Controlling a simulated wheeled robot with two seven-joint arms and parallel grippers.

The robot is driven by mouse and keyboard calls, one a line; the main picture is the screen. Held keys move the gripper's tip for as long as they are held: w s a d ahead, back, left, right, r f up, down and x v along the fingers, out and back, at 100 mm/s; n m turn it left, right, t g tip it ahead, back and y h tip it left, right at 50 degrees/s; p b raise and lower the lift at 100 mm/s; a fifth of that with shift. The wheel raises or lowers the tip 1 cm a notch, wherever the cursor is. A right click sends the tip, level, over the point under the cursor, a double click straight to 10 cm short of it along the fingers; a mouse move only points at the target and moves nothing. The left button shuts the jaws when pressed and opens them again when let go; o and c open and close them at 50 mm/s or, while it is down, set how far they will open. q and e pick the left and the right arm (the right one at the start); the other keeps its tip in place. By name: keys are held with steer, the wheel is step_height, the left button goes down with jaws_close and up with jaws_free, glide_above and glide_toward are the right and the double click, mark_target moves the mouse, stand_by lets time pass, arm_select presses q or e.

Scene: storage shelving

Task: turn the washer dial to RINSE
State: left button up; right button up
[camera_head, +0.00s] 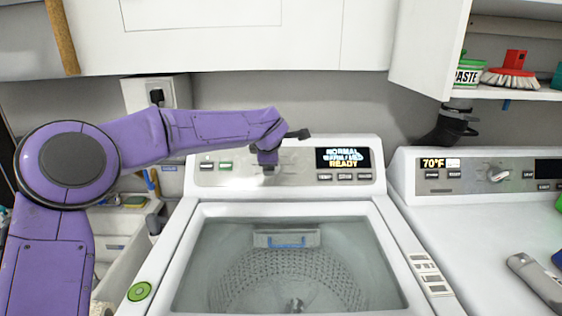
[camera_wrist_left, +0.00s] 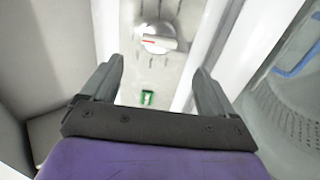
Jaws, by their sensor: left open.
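The washer dial (camera_wrist_left: 158,38) shows in the left wrist view as a round silver knob with a raised bar across it and a red mark on the bar. Markings ring it on the panel, too small to read. My left gripper (camera_wrist_left: 158,75) is open and empty, its fingers apart on either side below the dial, not around it. In the head view my left gripper (camera_head: 283,147) is in front of the washer panel (camera_head: 232,174) and hides the dial. The washer display (camera_head: 343,158) reads NORMAL, a partly blurred WARM line, and READY. My right gripper is not in view.
The washer tub (camera_head: 290,275) shows below the panel. A dryer (camera_head: 480,240) with its own knob (camera_head: 498,174) stands to the right, a grey object (camera_head: 538,280) on top. A sink (camera_head: 120,235) is at left. A white cabinet (camera_head: 250,40) hangs above.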

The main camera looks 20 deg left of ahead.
arm_select(q)
steer(key=p+x, duration=0.2)
steer(key=x, duration=0.7)
steer(key=shift+w+a+f+p, duration=0.15)
steer(key=shift+w+a+p, duration=0.05)
steer(key=shift+w+p, duration=0.15)
steer(key=shift+s, duration=0.3)
steer(key=shift+w, duration=0.1)
steer(key=c, duration=1)
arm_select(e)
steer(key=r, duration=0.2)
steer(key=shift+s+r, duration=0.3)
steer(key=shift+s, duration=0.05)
